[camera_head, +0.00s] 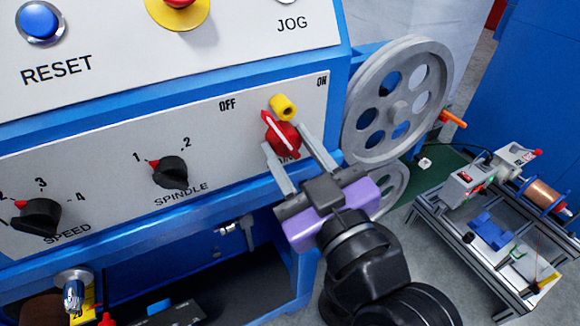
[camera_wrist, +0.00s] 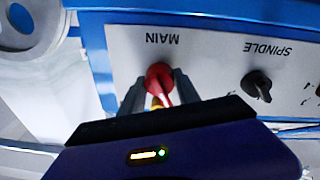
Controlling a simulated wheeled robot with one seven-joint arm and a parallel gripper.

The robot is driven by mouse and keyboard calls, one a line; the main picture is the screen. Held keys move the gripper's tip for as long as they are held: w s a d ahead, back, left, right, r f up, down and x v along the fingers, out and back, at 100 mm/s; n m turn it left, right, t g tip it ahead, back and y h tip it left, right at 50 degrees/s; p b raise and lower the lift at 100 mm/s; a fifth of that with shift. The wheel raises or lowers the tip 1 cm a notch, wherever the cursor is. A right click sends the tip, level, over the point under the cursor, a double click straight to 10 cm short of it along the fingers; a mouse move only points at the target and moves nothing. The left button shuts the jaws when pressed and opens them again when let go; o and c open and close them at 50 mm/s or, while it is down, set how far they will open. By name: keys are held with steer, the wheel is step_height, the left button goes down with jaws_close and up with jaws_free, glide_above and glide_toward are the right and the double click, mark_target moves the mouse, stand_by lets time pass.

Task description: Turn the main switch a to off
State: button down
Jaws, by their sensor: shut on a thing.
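The main switch is a red rotary knob (camera_head: 283,138) with a white pointer line, on the light panel of the blue machine. OFF is printed to its upper left and ON to its upper right. The white line points up and left, toward OFF. A yellow part (camera_head: 283,106) sits just above the knob. My gripper (camera_head: 285,147) reaches up from below, with one finger on each side of the red knob, shut on it. In the wrist view the knob (camera_wrist: 159,77) shows between the fingers, under the upside-down word MAIN; the yellow part is mostly hidden there.
On the same panel are the black spindle knob (camera_head: 170,172) and the black speed knob (camera_head: 40,216). A large grey pulley wheel (camera_head: 398,104) stands close to the right of my gripper. A low bench (camera_head: 470,235) with equipment stands further right.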

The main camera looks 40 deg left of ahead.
steer(key=shift+f+n+b, duration=0.1)
steer(key=shift+n+b, duration=1.55)
steer(key=shift+n, duration=0.15)
steer(key=shift+g, duration=0.3)
steer(key=c, duration=0.9)
jaws_free()
steer(key=shift+d, duration=0.1)
steer(key=v, duration=0.7)
steer(key=shift+s+d, duration=0.1)
steer(key=shift+d, duration=0.15)
